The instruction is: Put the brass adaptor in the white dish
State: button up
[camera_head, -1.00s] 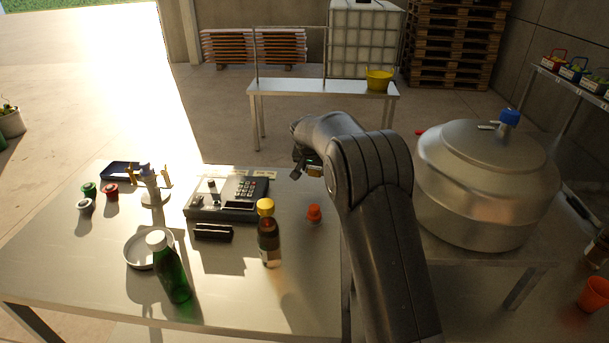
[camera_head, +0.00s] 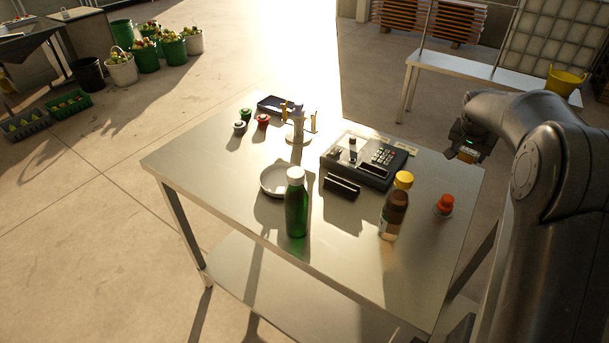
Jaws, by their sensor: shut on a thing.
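The white dish (camera_head: 266,190) lies on the steel table at its middle left. The green bottle's white cap overlaps its right edge in the picture. My gripper (camera_head: 466,155) is raised at the right, beyond the table's right end and well apart from the dish. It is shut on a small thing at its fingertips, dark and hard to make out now. That thing looked brass-coloured in the earlier frame, so I take it for the brass adaptor. I see no other brass adaptor on the table.
The green bottle (camera_head: 296,208) stands just right of the dish. A stand (camera_head: 298,127) is behind. The table's front left is clear.

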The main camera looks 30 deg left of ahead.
jog(key=s+a+n+y, duration=0.15)
jog(key=s+a, duration=0.25)
jog(key=a, duration=1)
jog(key=n+y, duration=0.2)
jog(key=n, duration=0.3)
send_over(284, 179)
jog(key=s, duration=0.2)
jog(key=f, duration=0.1)
jog(key=shift+m, duration=0.25)
jog(key=f, duration=0.9)
jog(key=shift+d+f, duration=0.1)
jog(key=shift+d, duration=0.3)
jog(key=shift+f, duration=0.1)
jog(key=o, duration=1)
jog(key=shift+o, duration=0.2)
